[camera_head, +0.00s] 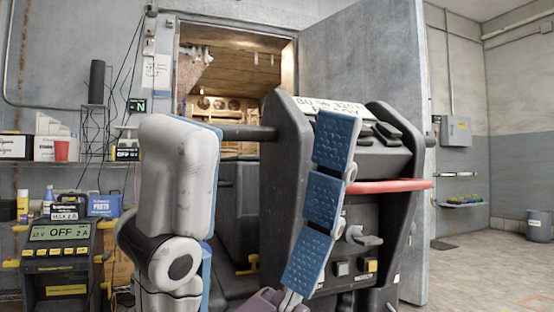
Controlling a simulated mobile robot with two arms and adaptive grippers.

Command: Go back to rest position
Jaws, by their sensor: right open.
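My right gripper (260,125) is large and close to the camera, with its fingers pointing up. One pale grey finger stands on the left, with a blue pad along its right edge. Another finger with several textured blue pads stands on the right, tilted. A wide gap lies between them and nothing is held. The palm is mostly cut off at the bottom edge. My left gripper is not in view.
A dark grey machine (285,170) with a red bar (390,186) stands right behind the fingers. Beyond it is the open freezer door (365,70). A battery charger (60,260) and shelf stand left. Floor (480,265) at right is clear, with a bin (538,227).

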